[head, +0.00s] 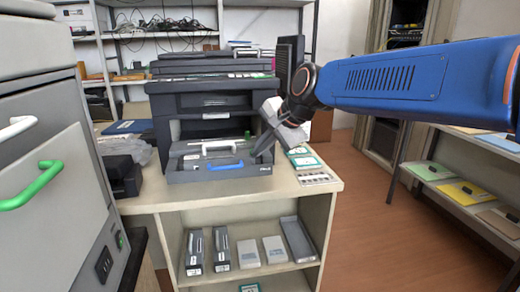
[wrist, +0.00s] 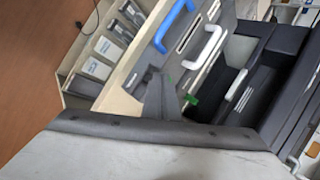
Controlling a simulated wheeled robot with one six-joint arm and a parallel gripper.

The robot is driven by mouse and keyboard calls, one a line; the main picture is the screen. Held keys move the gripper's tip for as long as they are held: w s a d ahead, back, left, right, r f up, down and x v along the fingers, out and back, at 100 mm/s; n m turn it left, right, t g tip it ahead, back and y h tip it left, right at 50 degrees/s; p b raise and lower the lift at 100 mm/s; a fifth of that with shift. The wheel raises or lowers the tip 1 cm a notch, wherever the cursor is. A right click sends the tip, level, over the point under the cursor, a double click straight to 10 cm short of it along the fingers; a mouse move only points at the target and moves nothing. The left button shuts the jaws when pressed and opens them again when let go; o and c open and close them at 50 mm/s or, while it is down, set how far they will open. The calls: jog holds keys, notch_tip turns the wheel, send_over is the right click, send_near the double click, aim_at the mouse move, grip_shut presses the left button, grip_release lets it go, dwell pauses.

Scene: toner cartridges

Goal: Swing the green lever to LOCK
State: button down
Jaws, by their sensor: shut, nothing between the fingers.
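A small green lever tip (head: 248,135) shows at the right of the dark printer's (head: 205,110) open front. In the wrist view a green piece (wrist: 191,99) shows right beside my gripper's fingers, partly hidden. I cannot tell whether they touch. My gripper (head: 262,150) is at the right side of the printer's opening, shut and empty. Its dark fingers also show in the wrist view (wrist: 160,90). No LOCK marking can be read.
A blue handle (head: 227,165) is on the printer's lowered front and a white handle (head: 217,146) lies behind it. The counter (head: 150,204) holds cards at right; boxes (head: 248,253) are on the shelf below. A grey cabinet with a green handle (head: 32,187) stands left.

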jog(key=shift+w+d, duration=0.15)
jog(key=shift+w+d, duration=0.4)
jog(key=shift+d, duration=0.05)
jog(key=shift+d, duration=0.1)
